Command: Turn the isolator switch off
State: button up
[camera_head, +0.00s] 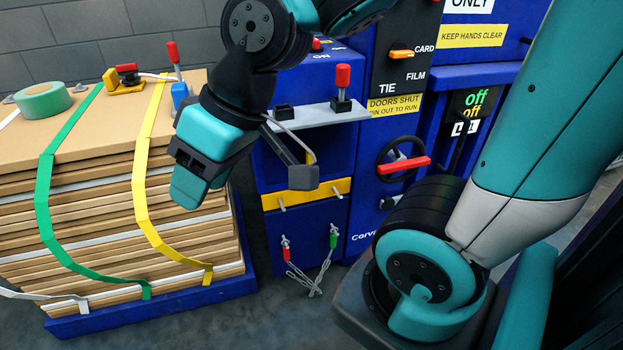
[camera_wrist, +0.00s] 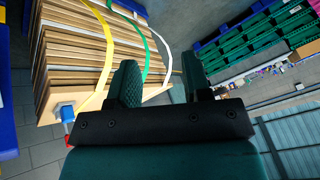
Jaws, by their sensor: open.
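A red-handled rotary switch (camera_head: 404,165) on a round black ring, which looks like the isolator switch, is on the blue machine's front. Its red handle lies roughly level, tilted slightly. My gripper (camera_head: 196,186) is well to the left of it, in front of the cardboard stack and pointing down. In the wrist view my gripper (camera_wrist: 160,82) shows its two fingers apart with nothing between them. The switch is not visible in the wrist view.
The strapped cardboard stack (camera_head: 100,185) stands on a blue pallet (camera_head: 150,307) at left. The blue machine (camera_head: 300,235) has a shelf (camera_head: 318,117) with a red-topped lever (camera_head: 342,80), and a dark panel reading "off" (camera_head: 475,98). Green crates (camera_wrist: 245,45) show in the wrist view.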

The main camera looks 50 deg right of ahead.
jog(key=w+d+f+m+t+h+b, duration=0.1)
jog(key=w+d+f+t+b, duration=0.15)
jog(key=f+b, duration=0.3)
jog(key=w+d+f+m+t+b, duration=0.2)
jog(key=w+d+f+b, duration=0.2)
jog(key=f+b, duration=0.15)
jog(key=m+t+h+b, duration=0.75)
jog(key=h+b, duration=0.55)
jog(key=b, duration=0.4)
send_near(311, 159)
jog(key=shift+m, duration=0.35)
jog(key=p+x, duration=0.2)
jog(key=p, duration=0.1)
jog(key=p+x, duration=0.2)
jog(key=x, duration=0.1)
jog(key=p+x, duration=0.3)
jog(key=shift+w+r+p, duration=0.2)
jog(key=shift+r+p, duration=0.1)
jog(key=shift+w+d+f+p, duration=0.3)
jog(key=shift+w+d+p, duration=0.2)
jog(key=shift+w+p, duration=0.3)
